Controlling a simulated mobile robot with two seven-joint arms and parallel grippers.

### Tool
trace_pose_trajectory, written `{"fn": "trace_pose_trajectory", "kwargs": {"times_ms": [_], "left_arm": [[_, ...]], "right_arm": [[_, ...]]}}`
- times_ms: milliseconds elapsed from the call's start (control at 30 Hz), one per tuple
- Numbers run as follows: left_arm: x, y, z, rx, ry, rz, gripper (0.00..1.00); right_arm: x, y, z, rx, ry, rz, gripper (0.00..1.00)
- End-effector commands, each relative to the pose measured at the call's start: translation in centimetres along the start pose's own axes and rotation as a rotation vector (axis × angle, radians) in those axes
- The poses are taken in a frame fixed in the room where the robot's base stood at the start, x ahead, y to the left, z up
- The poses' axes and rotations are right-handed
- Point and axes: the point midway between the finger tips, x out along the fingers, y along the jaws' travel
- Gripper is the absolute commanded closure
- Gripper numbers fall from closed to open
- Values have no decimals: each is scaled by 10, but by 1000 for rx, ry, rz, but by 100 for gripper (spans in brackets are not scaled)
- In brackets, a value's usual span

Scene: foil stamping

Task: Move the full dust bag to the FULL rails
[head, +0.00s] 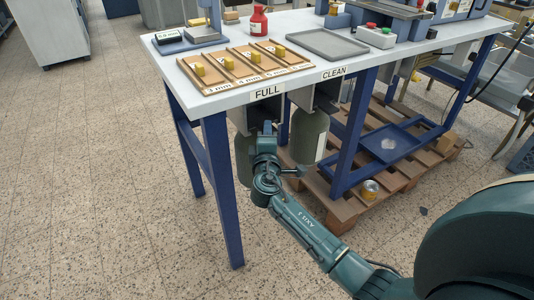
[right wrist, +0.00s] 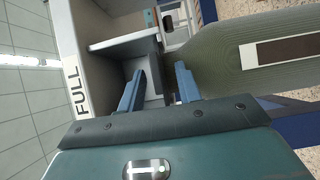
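A grey-green dust bag (head: 308,135) with a pale label strip hangs under the table edge by the CLEAN sign (head: 334,73). A second, similar bag (head: 243,158) hangs lower left, under the FULL sign (head: 267,92), partly hidden by my right gripper (head: 266,138). In the right wrist view my right gripper (right wrist: 160,88) is open, with nothing clasped between its blue fingers. It faces the grey bracket (right wrist: 108,43) beside the FULL sign (right wrist: 75,88). A bag with a label (right wrist: 225,55) lies just beyond one finger; I cannot tell which bag. My left gripper is out of view.
The white table (head: 205,100) bears wooden trays (head: 222,80), a grey tray (head: 327,44), a red bottle (head: 258,20) and a control box (head: 376,36). A blue table leg (head: 222,190) stands left of my arm. A pallet (head: 340,208) with a can (head: 370,189) lies below.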

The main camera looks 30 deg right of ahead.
Motion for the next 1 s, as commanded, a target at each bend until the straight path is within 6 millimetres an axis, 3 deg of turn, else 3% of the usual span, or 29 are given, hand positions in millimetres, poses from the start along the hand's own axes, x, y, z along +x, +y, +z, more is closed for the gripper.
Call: {"fn": "trace_pose_trajectory", "kwargs": {"times_ms": [300, 500, 700, 1000], "left_arm": [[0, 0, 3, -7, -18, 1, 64], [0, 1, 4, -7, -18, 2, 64], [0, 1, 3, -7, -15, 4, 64], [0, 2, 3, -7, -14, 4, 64]], "right_arm": [[-75, 0, 0, 2, 1, -2, 66], [-106, 0, 0, 1, 0, -1, 66], [-116, 1, 0, 0, -1, 1, 66], [-116, 1, 0, 1, -1, 1, 66]]}}
